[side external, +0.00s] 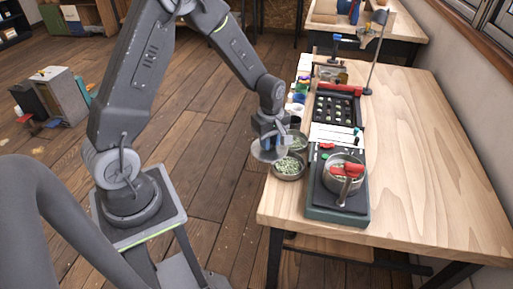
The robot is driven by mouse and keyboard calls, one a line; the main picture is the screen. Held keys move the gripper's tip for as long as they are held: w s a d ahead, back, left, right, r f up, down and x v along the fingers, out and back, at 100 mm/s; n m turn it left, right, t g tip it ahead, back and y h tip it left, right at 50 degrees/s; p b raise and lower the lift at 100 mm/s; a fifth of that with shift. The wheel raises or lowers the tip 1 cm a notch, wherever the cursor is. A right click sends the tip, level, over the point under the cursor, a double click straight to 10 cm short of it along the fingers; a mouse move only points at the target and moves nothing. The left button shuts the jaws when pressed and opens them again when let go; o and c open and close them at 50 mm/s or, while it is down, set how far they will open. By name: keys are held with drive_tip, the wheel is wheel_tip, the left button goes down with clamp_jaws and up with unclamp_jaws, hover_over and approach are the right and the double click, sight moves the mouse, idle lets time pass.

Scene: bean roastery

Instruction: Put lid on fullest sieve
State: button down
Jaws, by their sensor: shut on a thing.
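My gripper (272,138) is shut on a pale, see-through round lid (262,154) and holds it at the table's left edge. The lid is slightly tilted and its right part overlaps the sieves in the picture. A round sieve (288,177) with pale green beans in it sits at the table's left edge, just right of and below the lid. A second round sieve (303,146) with darker green contents stands behind it, partly hidden by my gripper. Whether the lid touches a sieve I cannot tell. How full each sieve is is too small to compare exactly.
A steel pot (335,182) with a red handle stands on a dark green-edged base (327,213) right of the sieves. Behind are white cards (334,134), a black tray (324,110), small coloured cups (298,98) and a lamp (374,60). The table's right side (430,160) is clear.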

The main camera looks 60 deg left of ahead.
drive_tip(key=w+d+f, duration=0.1)
drive_tip(key=w+d, duration=0.1)
drive_tip(key=w, duration=0.5)
drive_tip(key=shift+s+a+f, duration=0.1)
drive_tip(key=shift+f, duration=1.3)
drive_tip(key=shift+s+a+f, duration=0.1)
drive_tip(key=shift+f, duration=1.3)
drive_tip(key=shift+f, duration=0.65)
drive_tip(key=c, duration=1.2)
unclamp_jaws()
wheel_tip(320, 180, up, 11)
drive_tip(key=shift+r, duration=0.1)
